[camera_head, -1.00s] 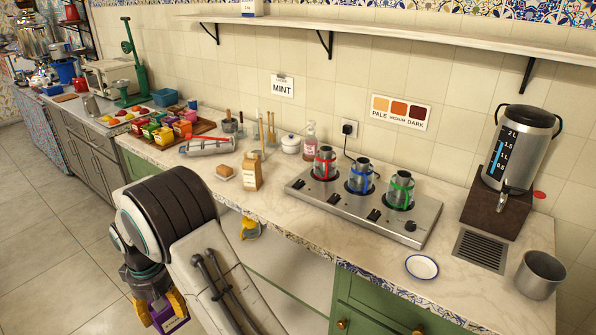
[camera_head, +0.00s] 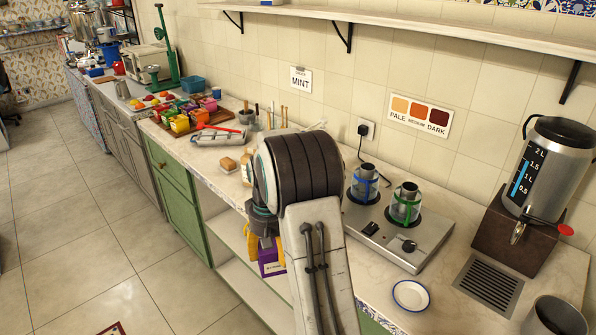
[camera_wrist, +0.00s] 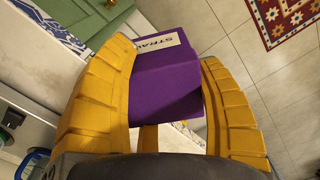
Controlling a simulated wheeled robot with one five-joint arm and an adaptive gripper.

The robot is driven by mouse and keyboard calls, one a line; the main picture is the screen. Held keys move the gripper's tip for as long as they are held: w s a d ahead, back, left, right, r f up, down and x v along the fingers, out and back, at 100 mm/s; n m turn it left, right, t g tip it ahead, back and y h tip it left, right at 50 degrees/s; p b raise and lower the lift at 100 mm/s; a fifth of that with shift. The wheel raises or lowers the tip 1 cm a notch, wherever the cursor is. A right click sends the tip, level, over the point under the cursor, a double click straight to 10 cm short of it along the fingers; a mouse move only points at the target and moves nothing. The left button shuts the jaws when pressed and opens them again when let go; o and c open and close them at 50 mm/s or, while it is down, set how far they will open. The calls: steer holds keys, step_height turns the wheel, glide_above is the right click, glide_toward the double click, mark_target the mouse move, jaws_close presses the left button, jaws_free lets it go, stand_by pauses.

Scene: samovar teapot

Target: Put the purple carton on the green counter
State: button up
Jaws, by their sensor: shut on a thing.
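The purple carton (camera_wrist: 170,78), with a white label partly reading "STRA", is between the two yellow fingers of my gripper (camera_wrist: 168,100) in the wrist view. My gripper is shut on it. In the head view the purple carton (camera_head: 270,256) hangs below my wrist, in front of the open shelf under the counter. The counter with green cabinet fronts (camera_head: 171,186) runs along the wall, with a pale marble top (camera_head: 205,160). My arm hides part of the counter and the burner unit.

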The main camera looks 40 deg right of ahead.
steer(key=s+d+r+m+b, duration=0.1)
steer(key=s+d+r+m, duration=0.15)
steer(key=s+d, duration=0.55)
steer(key=s+d+r+m+b, duration=0.1)
steer(key=s+d+r+m, duration=0.1)
steer(key=s+d+m, duration=0.4)
steer(key=s+d+r+m+b, duration=0.1)
steer(key=s+d+r+m, duration=0.1)
steer(key=s, duration=1)
steer(key=s+d+r+m, duration=0.2)
steer(key=s, duration=0.9)
steer(key=s+d+f+p, duration=0.1)
steer(key=d+f+p, duration=0.2)
steer(key=s+d+f+p, duration=0.1)
steer(key=d+f+p, duration=0.1)
steer(key=d+p, duration=0.1)
steer(key=s+d+f+p, duration=0.1)
steer(key=d+f+p, duration=0.2)
steer(key=d, duration=0.2)
steer(key=shift+s+d+f, duration=0.1)
steer(key=shift+s+f, duration=0.15)
steer(key=shift+f, duration=1.2)
steer(key=shift+f, duration=0.2)
